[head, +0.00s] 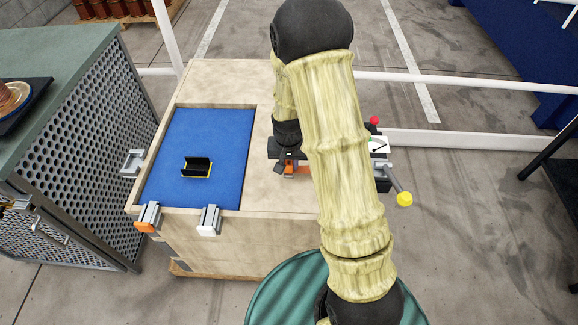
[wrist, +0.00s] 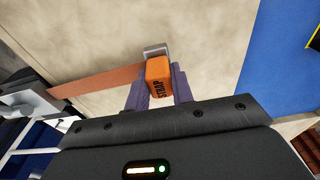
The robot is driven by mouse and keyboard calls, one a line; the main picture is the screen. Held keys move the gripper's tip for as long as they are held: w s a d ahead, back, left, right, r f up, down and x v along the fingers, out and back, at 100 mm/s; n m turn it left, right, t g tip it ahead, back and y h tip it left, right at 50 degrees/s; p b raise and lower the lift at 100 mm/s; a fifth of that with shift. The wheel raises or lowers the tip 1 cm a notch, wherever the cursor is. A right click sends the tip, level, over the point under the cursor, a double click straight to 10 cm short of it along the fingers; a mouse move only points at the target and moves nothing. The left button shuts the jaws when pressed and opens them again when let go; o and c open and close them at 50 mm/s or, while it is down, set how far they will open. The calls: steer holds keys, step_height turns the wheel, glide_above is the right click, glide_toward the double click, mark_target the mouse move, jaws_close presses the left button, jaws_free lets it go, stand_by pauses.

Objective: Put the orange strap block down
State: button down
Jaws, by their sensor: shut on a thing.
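The orange strap block (wrist: 158,76), marked STRAP, sits between the two dark fingers of my gripper (wrist: 160,88) in the wrist view. My gripper is shut on it. A brownish-orange strap (wrist: 95,83) runs left from beside the block to metal hardware. A grey metal piece (wrist: 154,50) shows at the block's far end; I cannot tell whether they touch. In the head view a little orange of the block (head: 289,168) shows over the pale wooden top (head: 235,82), and my arm hides much of the area. Whether the block rests on the top cannot be told.
A blue recessed mat (head: 215,130) on the left of the bench holds a black cradle with yellow edges (head: 197,167). Grey clamps (head: 209,220) line its front edge. A lever with a yellow knob (head: 404,199) and a red knob (head: 374,120) stand right of my arm.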

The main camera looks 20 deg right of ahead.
mark_target(289, 166)
steer(key=shift+f, duration=0.95)
steer(key=shift+f, duration=0.2)
steer(key=c, duration=1.2)
jaws_free()
steer(key=r, duration=0.4)
steer(key=s+r, duration=0.1)
steer(key=r, duration=0.7)
steer(key=shift+s+a+r, duration=0.2)
